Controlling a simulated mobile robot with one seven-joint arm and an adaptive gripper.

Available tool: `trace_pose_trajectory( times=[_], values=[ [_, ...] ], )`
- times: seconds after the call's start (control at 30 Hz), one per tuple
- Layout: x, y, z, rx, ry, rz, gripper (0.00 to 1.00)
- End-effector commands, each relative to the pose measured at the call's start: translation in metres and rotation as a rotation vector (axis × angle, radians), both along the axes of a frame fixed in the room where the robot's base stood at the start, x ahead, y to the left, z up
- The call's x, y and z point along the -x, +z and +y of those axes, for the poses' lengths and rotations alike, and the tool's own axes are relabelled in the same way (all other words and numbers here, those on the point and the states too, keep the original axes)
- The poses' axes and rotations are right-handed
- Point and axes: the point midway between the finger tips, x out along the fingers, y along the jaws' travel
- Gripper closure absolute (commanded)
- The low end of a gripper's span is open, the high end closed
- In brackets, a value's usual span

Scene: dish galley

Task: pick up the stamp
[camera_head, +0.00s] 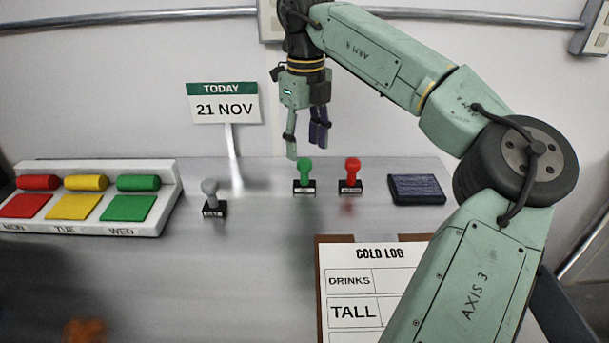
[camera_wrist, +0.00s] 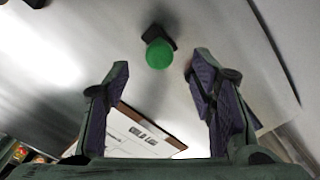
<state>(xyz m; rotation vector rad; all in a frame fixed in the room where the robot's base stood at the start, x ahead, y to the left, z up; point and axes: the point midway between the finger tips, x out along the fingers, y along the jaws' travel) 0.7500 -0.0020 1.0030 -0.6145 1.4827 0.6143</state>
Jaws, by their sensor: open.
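Three stamps stand upright in a row on the grey counter: a grey-handled stamp (camera_head: 211,196), a green-handled stamp (camera_head: 304,176) and a red-handled stamp (camera_head: 350,175). My gripper (camera_head: 305,148) points down near the green stamp, with its fingertips above or beside its knob; the exact gap is unclear. The jaws are open and hold nothing. In the wrist view the green stamp (camera_wrist: 160,53) shows ahead, roughly between the two fingers, with its dark base partly behind the knob. The other two stamps are not clear in that view.
A dark ink pad (camera_head: 417,189) lies right of the red stamp. A "COLD LOG" clipboard (camera_head: 350,293) lies in front, partly covered by my arm. A coloured day rack (camera_head: 160,215) is at left. A "TODAY 21 NOV" sign (camera_head: 224,103) stands behind. The front-left counter is mostly bare.

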Motion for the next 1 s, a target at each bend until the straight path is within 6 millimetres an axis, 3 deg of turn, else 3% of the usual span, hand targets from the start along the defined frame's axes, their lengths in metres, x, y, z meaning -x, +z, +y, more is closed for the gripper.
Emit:
trace_pose_trajectory(
  times=[0.4,0.67,1.0],
  values=[
    [0.001,-0.049,0.002,-0.001,0.001,0.001,0.49],
    [0.000,-0.053,0.002,-0.001,0.000,-0.001,0.49],
    [0.000,-0.053,0.002,-0.001,0.000,-0.001,0.72]
  ],
)
